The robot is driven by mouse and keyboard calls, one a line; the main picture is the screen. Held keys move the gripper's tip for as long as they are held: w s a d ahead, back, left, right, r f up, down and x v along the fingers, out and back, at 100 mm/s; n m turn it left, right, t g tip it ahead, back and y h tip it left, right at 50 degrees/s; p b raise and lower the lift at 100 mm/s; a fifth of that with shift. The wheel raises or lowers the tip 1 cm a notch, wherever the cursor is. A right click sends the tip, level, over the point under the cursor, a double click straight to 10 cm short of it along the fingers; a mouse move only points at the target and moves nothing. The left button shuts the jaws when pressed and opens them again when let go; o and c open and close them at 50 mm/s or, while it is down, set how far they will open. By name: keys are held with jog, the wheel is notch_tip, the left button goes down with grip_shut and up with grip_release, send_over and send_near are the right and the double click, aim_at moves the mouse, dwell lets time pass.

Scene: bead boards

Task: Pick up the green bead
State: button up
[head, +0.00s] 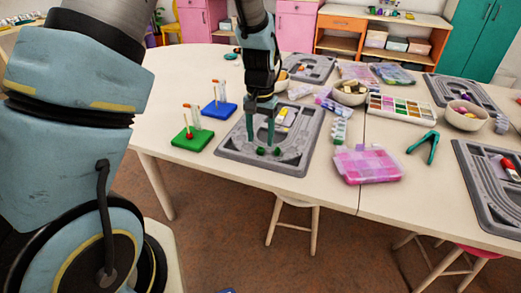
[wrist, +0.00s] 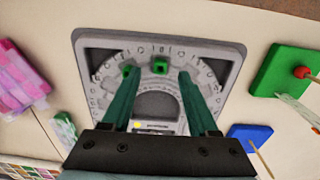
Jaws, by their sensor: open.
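Two green beads lie on the grey bead board (head: 232,154) near its front edge. In the wrist view, one green bead (wrist: 160,65) looks round and sits between the lines of my fingers, just beyond the tips. The other green bead (wrist: 127,70) looks blockier, with a dark hole, and sits right by the left fingertip; I cannot tell whether they touch. In the head view these are the left green bead (head: 260,151) and the right green bead (head: 277,151). My gripper (head: 260,142) points down over the board, open, with nothing between its green fingers (wrist: 157,76).
A green peg base (head: 192,143) with a red bead and a blue peg base (head: 220,110) stand left of the board. A pink bead case (head: 366,165) and a multicoloured bead tray (head: 402,109) stand right. Green tweezers (head: 424,147) lie further right.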

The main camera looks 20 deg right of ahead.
aim_at(261, 151)
jog(key=shift+w+d+f+p, duration=0.15)
jog(key=shift+f+p, duration=0.2)
jog(key=shift+f, duration=1.6)
jog(key=shift+c, duration=0.2)
grip_shut()
